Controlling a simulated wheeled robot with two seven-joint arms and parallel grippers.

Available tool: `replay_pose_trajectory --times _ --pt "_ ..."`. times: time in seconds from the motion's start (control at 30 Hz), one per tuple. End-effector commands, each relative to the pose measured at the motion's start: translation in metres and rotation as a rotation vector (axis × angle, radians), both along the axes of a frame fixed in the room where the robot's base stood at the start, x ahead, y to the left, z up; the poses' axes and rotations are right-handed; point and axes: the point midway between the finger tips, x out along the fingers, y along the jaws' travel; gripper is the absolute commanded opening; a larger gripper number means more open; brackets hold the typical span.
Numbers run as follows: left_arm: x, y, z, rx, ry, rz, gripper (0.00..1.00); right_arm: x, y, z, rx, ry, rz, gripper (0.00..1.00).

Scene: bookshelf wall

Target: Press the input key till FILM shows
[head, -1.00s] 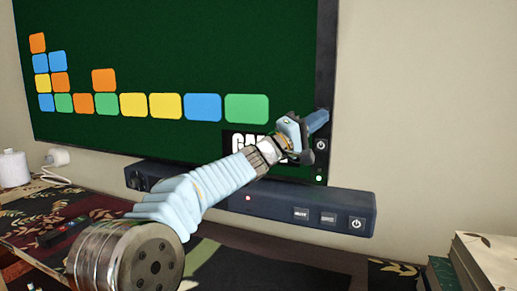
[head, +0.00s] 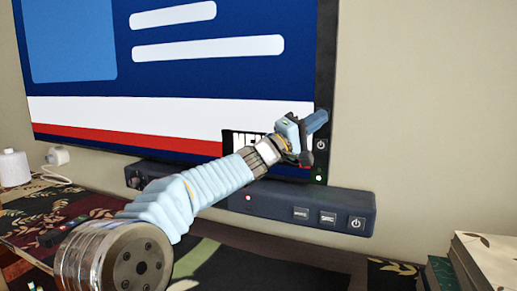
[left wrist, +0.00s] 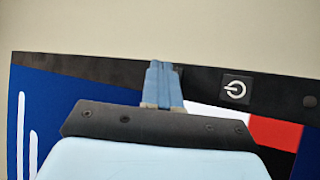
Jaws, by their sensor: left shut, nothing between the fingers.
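The wall screen (head: 70,118) shows a blue page with pale bars above a white and a red band. Its caption box (head: 230,146) is mostly covered by my left gripper, so I cannot read the whole word. My left gripper (head: 319,120) is shut and empty, its fingertips over the screen's dark right bezel (head: 326,60), above the bezel's power key (head: 321,145). In the left wrist view the shut fingers (left wrist: 163,80) lie over the bezel, beside the power key (left wrist: 236,90). The input key is not clearly visible; whether the fingertips touch the bezel is unclear. My right gripper is out of view.
A dark soundbar (head: 270,203) below the screen carries a mute key (head: 300,213), an SRC key (head: 328,218) and a power key (head: 356,223). Books (head: 490,255) stand at the right. A white bottle (head: 15,167) stands at the left.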

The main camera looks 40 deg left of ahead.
Motion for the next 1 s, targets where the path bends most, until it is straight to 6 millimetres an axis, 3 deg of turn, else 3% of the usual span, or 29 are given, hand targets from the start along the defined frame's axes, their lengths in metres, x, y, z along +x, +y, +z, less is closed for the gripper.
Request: replay_pose_trajectory --times 0.17,0.67,1.0 --pt "-0.003 -0.001 0.0 -0.001 0.0 0.0 0.0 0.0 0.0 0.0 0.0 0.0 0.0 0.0" --pt "-0.055 -0.014 0.0 -0.002 0.0 0.0 0.0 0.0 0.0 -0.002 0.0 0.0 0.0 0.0" --pt "-0.058 -0.015 0.0 0.0 0.001 0.001 0.0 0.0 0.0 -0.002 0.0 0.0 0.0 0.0"
